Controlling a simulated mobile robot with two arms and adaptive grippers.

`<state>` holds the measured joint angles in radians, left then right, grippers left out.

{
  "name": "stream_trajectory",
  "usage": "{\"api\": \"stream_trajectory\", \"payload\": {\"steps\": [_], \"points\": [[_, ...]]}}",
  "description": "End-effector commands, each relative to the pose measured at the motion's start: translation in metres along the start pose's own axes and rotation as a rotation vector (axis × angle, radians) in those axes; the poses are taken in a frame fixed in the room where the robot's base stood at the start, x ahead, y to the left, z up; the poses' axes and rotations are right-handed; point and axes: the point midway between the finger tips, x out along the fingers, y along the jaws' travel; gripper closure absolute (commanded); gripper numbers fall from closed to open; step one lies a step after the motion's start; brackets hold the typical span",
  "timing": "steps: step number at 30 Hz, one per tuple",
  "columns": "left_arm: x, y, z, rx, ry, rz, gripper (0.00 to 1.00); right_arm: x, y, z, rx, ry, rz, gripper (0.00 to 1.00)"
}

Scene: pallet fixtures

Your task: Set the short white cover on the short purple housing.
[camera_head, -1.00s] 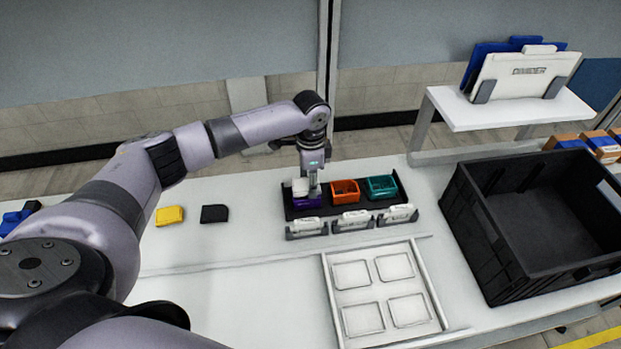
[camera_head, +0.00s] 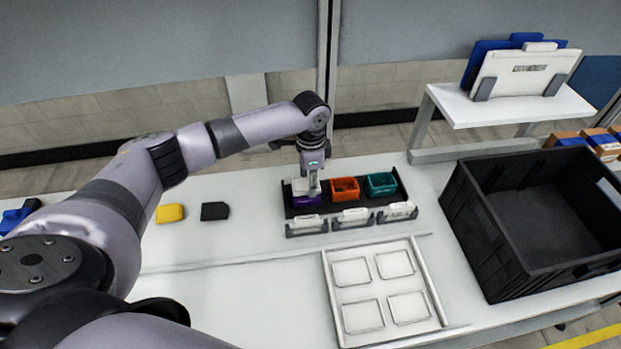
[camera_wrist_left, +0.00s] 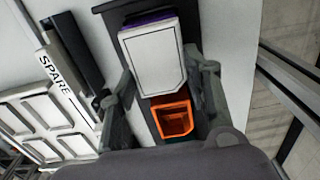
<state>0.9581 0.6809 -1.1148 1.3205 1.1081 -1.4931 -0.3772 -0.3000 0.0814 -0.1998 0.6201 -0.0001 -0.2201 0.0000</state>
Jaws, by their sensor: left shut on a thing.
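The short white cover (camera_wrist_left: 155,62) is between the fingers of my left gripper (camera_wrist_left: 161,90), which is shut on it. In the head view the cover (camera_head: 299,186) is right over the short purple housing (camera_head: 307,201), at the left end of a black tray. In the wrist view a strip of the purple housing (camera_wrist_left: 148,18) shows past the cover's far edge. I cannot tell whether the cover touches the housing or sits slightly above it. My left gripper (camera_head: 313,188) points down there. My right gripper is not in view.
The black tray (camera_head: 326,207) also carries an orange housing (camera_head: 345,189) and a teal housing (camera_head: 381,184). White pieces in holders (camera_head: 352,217) stand along its front. A yellow block (camera_head: 170,212) and a black block (camera_head: 215,211) lie left. A black crate (camera_head: 482,233) stands right.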

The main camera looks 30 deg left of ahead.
Motion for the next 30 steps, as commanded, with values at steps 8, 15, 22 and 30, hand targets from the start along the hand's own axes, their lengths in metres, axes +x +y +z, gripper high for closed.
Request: {"api": "stream_trajectory", "payload": {"steps": [8, 15, 22, 30], "points": [[0.0043, 0.0001, -0.0001, 0.000, 0.000, 0.000, 0.75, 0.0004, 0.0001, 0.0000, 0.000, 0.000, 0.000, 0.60], [0.0067, 0.0001, 0.0002, 0.000, 0.000, 0.001, 0.75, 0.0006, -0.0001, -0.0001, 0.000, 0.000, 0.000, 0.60], [0.0066, 0.0001, 0.0001, 0.000, 0.000, 0.001, 0.53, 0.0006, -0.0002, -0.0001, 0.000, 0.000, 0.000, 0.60], [0.0066, 0.0001, 0.0002, 0.000, 0.000, 0.000, 0.35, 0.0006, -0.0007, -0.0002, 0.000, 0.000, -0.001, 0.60]]}}
